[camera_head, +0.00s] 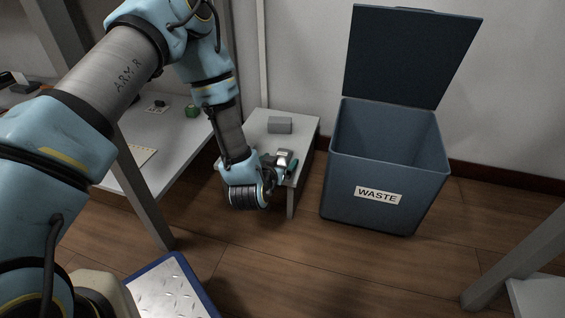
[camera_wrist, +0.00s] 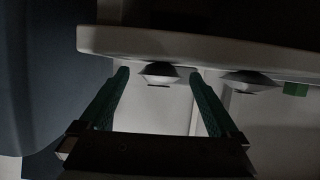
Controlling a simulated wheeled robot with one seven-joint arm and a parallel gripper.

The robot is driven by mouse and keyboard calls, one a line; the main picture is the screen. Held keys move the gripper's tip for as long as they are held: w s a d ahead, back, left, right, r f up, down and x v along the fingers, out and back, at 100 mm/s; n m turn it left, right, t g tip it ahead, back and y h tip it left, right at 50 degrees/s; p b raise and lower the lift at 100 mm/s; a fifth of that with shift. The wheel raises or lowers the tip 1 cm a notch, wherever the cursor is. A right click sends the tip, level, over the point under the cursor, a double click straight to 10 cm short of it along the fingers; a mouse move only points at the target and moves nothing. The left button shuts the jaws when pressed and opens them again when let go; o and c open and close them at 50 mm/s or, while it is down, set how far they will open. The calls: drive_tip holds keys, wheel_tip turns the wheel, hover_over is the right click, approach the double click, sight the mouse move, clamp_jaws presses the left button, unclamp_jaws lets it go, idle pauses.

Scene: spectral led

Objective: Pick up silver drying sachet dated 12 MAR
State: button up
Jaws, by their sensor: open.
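My gripper (camera_head: 288,164) is at the front of the small grey side table (camera_head: 258,120) in the head view. In the wrist view its two green fingers (camera_wrist: 160,74) are apart, with nothing clasped. A pale, pillow-like piece (camera_wrist: 160,70) shows between the fingertips, against a pale slab (camera_wrist: 200,43). A second similar piece (camera_wrist: 250,82) lies to the right of the fingers. Either may be a sachet; the wrist view is dark and no date is readable. I cannot tell whether the fingers touch the nearer piece. In the head view my wrist hides part of the tabletop.
A grey block (camera_head: 280,125) sits farther back on the side table. An open blue bin marked WASTE (camera_head: 380,160) stands right of it. A shelf (camera_head: 165,135) with a small green item (camera_head: 193,111) is at left. The wooden floor in front of the bin is clear.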

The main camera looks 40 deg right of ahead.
drive_tip(key=shift+w+d+f, duration=0.2)
drive_tip(key=shift+w+d, duration=0.05)
drive_tip(key=shift+d, duration=0.2)
drive_tip(key=c, duration=1.4)
